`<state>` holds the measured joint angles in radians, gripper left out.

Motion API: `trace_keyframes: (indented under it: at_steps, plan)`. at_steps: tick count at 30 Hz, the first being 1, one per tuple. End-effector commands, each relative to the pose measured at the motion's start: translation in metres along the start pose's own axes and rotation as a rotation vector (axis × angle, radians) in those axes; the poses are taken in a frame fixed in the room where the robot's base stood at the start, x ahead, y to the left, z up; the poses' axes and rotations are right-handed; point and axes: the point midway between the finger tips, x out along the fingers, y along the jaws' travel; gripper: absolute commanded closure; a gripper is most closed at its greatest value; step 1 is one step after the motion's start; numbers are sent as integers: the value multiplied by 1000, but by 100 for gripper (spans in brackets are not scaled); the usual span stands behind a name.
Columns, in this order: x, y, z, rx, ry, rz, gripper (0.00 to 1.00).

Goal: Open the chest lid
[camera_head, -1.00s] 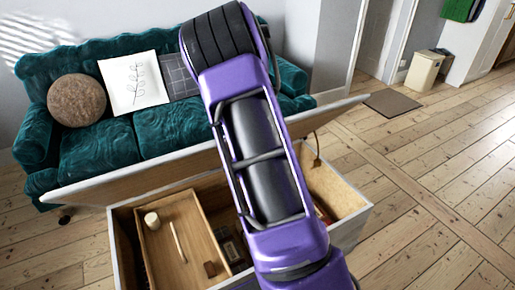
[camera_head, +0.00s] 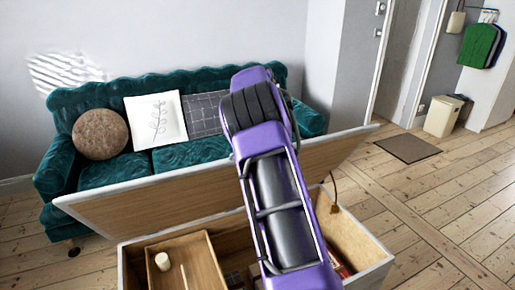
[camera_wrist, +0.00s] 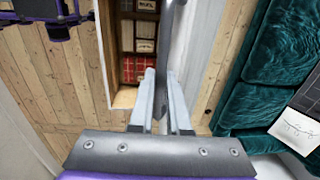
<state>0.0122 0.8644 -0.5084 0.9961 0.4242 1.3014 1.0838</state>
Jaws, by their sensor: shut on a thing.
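The chest (camera_head: 365,262) stands open in front of me in the head view. Its lid (camera_head: 125,212) is raised at the back, with the pale wooden inner face showing. My arm crosses over the chest and hides part of the lid; my gripper is not visible in the head view. In the wrist view my gripper (camera_wrist: 161,80) is shut on a thin grey edge between its fingers, which looks like the lid's edge. The chest's inside (camera_wrist: 127,45) shows beside the fingers. The exact contact is partly hidden.
A wooden tray (camera_head: 205,258) with a white candle-like item (camera_head: 162,261) sits in the chest. A green sofa (camera_head: 105,172) with cushions stands close behind the lid. Floorboards (camera_head: 450,210) are clear at the right, with a mat (camera_head: 408,148) and a bin (camera_head: 443,115) beyond.

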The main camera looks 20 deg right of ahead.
Motion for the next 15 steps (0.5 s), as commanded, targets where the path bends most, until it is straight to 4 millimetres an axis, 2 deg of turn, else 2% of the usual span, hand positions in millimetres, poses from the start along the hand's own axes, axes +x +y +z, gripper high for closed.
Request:
trace_keyframes:
  at_steps: [6, 7, 11, 12, 15]
  plan:
    - [3, 1, -1, 1, 1, 2, 100]
    - [3, 1, -1, 2, 1, 2, 83]
    - [2, 1, -1, 2, 1, 2, 60]
    - [2, 1, -1, 2, 1, 2, 55]
    - [1, 1, -1, 2, 2, 1, 55]
